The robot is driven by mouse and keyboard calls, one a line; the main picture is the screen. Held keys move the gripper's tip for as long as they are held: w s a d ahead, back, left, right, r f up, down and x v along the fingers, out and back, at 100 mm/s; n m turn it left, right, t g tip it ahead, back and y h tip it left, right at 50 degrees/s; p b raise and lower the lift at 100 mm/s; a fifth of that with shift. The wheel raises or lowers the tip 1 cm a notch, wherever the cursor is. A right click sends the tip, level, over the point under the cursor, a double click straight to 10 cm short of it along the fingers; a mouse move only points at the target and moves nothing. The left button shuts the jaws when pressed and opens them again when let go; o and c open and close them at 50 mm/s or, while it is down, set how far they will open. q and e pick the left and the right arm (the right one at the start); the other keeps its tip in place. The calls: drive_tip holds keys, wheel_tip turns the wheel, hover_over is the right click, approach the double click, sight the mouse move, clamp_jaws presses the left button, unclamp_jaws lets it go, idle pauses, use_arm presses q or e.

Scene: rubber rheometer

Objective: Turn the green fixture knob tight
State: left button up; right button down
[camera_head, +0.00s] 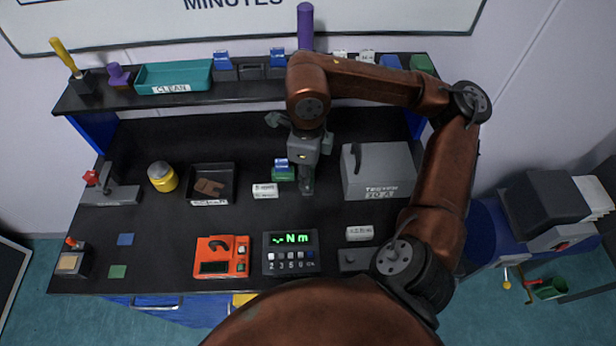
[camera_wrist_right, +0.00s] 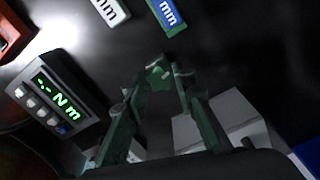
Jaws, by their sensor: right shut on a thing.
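My right gripper (camera_head: 307,188) reaches down to the black bench top, just right of the small green and blue blocks. In the right wrist view, its two fingers (camera_wrist_right: 158,78) come together at the tips around a small green piece, which I take to be the green fixture knob (camera_wrist_right: 157,71). Only a little of the knob shows between the fingertips, and its angle cannot be told. In the head view the gripper hides the knob. My left gripper is in neither view.
A torque display (camera_head: 290,252) reading "-.- N m" stands in front, beside an orange meter (camera_head: 221,257). A grey tester box (camera_head: 378,172) is close on the right. A black tray (camera_head: 211,184) and a yellow jar (camera_head: 162,177) are left. Dark bench surface is clear around the gripper's front.

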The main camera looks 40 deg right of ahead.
drive_tip(key=m, duration=0.3)
drive_tip(key=shift+p, duration=0.35)
drive_tip(key=shift+m, duration=0.7)
drive_tip(key=m, duration=0.4)
drive_tip(key=shift+m+p, duration=0.3)
drive_tip(key=shift+p, duration=0.05)
drive_tip(key=c, duration=1.8)
unclamp_jaws()
drive_tip(key=shift+o, duration=0.2)
